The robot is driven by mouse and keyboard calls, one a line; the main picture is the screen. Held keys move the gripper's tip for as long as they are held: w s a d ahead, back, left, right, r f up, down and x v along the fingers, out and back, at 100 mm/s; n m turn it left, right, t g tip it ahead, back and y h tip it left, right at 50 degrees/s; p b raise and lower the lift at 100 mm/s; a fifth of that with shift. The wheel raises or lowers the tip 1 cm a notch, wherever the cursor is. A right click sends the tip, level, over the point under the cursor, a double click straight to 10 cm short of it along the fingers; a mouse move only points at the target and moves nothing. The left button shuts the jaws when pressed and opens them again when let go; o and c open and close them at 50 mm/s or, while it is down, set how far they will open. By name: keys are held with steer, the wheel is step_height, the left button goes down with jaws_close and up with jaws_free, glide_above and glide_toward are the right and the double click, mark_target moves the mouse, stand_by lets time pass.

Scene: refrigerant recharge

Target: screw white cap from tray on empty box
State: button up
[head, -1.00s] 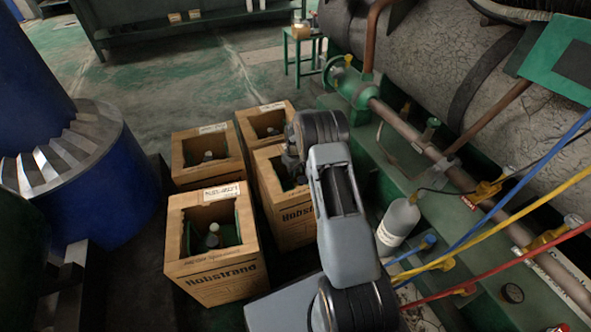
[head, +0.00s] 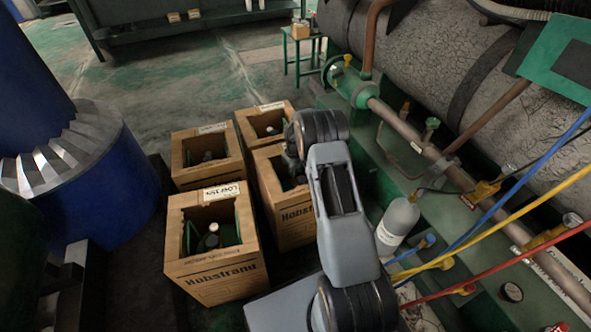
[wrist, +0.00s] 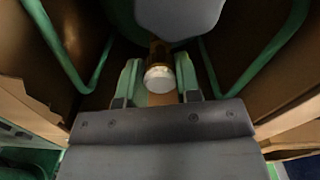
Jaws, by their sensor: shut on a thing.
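My gripper (wrist: 160,84) shows in the wrist view, with its two green-padded fingers shut on a round white cap (wrist: 159,78). The cap is at the end of a brass valve stem (wrist: 158,50) on a grey cylinder (wrist: 178,14); I cannot tell how tightly it sits. In the head view, my arm reaches down into the middle-right cardboard box (head: 285,218), and the arm hides the fingers and cap. Another open box (head: 215,275), nearest the front, holds a cylinder (head: 209,241) with a pale top. No tray can be clearly made out.
Two more open boxes stand behind, one at left (head: 200,172) and one at right (head: 262,110). A grey bottle (head: 398,218) stands on the green ledge at right, beside blue, yellow and red hoses. A blue drum (head: 115,205) is at left.

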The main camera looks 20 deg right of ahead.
steer(key=shift+f+b, duration=0.7)
steer(key=shift+f, duration=0.35)
stand_by(0.6)
steer(key=shift+m, duration=1.9)
steer(key=m, duration=0.2)
steer(key=shift+m, duration=0.8)
steer(key=m, duration=0.3)
steer(key=shift+a+f+m, duration=0.1)
steer(key=shift+m, duration=0.2)
